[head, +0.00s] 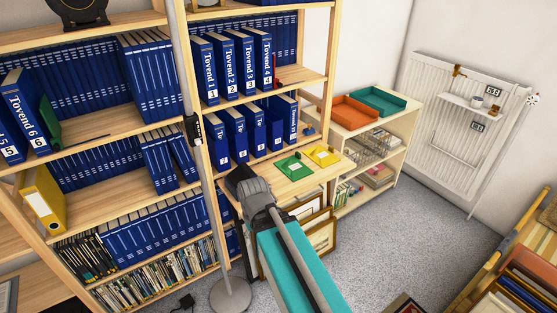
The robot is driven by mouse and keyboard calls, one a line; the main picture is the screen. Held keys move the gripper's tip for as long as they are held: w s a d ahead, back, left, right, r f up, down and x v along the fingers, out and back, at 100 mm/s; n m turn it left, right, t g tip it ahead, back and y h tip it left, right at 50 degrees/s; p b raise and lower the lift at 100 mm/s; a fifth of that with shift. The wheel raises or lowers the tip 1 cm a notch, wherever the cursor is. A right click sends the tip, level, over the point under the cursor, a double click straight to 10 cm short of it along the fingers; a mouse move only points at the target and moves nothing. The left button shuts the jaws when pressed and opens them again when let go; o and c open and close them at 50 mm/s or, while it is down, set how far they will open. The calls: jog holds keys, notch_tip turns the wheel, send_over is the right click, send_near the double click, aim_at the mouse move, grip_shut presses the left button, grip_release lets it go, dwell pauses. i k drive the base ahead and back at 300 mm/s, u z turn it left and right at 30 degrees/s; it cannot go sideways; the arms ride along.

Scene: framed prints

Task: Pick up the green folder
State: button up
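Two green things show in the head view, and I cannot tell for sure which is the green folder. One flat green item (293,168) with a small dark mark lies on a light wooden surface in front of the middle shelves. Another green, upright thing (50,128) stands on the left shelf beside the blue volume marked 6, partly hidden by it. My gripper (238,178) seems to be the dark end of my arm, left of the flat green item. Its fingers cannot be made out, and nothing held is visible.
Wooden shelves (100,127) hold many blue volumes. A yellow item (322,155) lies right of the flat green one. A yellow binder (42,200) stands at left. A thin pole on a round base (231,295) stands before the shelves. Grey carpet (400,240) is open at right.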

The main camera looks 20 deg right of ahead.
aim_at(291, 166)
jog(key=z, duration=0.2)
jog(key=i, duration=1)
jog(key=z, duration=0.65)
